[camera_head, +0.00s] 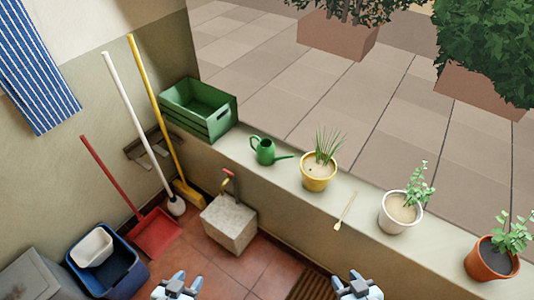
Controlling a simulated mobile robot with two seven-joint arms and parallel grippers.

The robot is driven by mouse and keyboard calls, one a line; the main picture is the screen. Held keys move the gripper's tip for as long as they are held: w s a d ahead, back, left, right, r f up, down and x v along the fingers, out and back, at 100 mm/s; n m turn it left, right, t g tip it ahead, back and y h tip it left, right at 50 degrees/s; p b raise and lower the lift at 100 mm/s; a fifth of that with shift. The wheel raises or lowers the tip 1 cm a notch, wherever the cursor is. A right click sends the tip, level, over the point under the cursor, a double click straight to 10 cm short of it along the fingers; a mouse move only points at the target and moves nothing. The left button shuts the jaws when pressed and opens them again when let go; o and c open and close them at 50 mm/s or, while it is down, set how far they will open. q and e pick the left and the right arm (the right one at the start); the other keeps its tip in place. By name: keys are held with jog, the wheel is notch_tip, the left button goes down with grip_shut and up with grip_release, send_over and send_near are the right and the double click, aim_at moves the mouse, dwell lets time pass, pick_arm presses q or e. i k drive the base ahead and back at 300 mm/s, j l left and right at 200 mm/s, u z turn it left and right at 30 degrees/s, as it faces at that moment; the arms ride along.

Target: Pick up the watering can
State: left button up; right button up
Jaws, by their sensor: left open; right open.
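The small green watering can (264,151) stands on the pale wall ledge, between the green crate and the yellow pot. Its spout points right and its handle is on the left. My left gripper (178,284) is open and empty at the bottom of the view, well below and left of the can. My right gripper (356,284) is open and empty at the bottom, below and right of the can. Both are apart from everything.
The ledge (275,178) also bears a green crate (212,127), a yellow pot (318,183), a wooden spoon-like tool (345,212), a white pot (399,216) and a terracotta pot (490,264). A concrete block (229,223) stands below. Brooms, a red dustpan (154,234) and a blue bin (118,272) are left.

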aim_at(265, 151)
jog(key=i+u, duration=0.15)
jog(key=i, duration=0.5)
jog(key=i+l+u, duration=0.2)
jog(key=i, duration=0.45)
